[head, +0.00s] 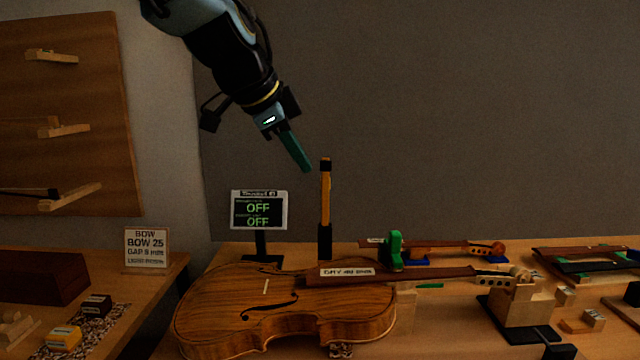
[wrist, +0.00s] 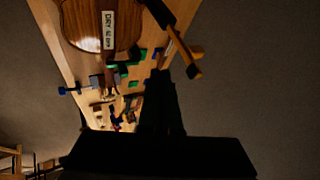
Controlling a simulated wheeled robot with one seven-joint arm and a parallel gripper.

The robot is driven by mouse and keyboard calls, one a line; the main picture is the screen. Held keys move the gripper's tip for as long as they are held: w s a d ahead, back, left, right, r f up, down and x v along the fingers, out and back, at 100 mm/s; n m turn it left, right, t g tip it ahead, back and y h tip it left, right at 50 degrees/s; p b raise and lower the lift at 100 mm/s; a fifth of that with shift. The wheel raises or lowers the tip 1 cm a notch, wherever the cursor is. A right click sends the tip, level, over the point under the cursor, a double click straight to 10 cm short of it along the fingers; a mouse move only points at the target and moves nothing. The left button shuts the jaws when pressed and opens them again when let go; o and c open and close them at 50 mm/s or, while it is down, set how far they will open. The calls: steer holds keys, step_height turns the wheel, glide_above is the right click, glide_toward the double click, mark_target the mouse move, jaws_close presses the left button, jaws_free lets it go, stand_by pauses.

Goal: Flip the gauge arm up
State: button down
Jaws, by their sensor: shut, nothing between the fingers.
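An orange post with a black base and black tip (head: 325,198) stands upright behind the violin; it seems to be the gauge, but I cannot clearly tell its arm apart. In the wrist view the orange post (wrist: 182,47) shows at the top, with a short crosspiece near its end. My gripper (head: 306,168) is shut and empty, pointing down and right, just left of the post's tip and apparently apart from it. In the wrist view my gripper's fingers (wrist: 163,75) are dark. A small display (head: 259,210) left of the post reads OFF twice.
The violin (head: 230,305) lies in front of the post, with a "DRY" label on it. A wooden block (head: 515,305) supports the scroll end. A bow sign (head: 147,248) stands left.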

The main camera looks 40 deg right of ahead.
mark_target(322, 180)
steer(key=w+d+f+p, duration=0.3)
steer(key=w+d+f, duration=0.1)
steer(key=d+f, duration=0.2)
steer(key=shift+w+d+f, duration=0.15)
steer(key=shift+d+f, duration=0.25)
steer(key=shift+d, duration=0.5)
steer(key=shift+w+d+r+g+p, duration=0.25)
steer(key=shift+w+r+g+p, duration=0.05)
steer(key=shift+p, duration=0.3)
steer(key=shift+w+d+f+y+b, duration=0.2)
steer(key=shift+w+d+y+b, duration=0.05)
steer(key=shift+w+y+b, duration=0.1)
steer(key=shift+w+d+f+b, duration=0.15)
steer(key=shift+w+d+b, duration=0.1)
steer(key=shift+b, duration=0.6)
steer(key=shift+w+d+r+b, duration=0.2)
steer(key=shift+w+b, duration=0.1)
steer(key=shift+b, duration=0.2)
steer(key=shift+r, duration=0.25)
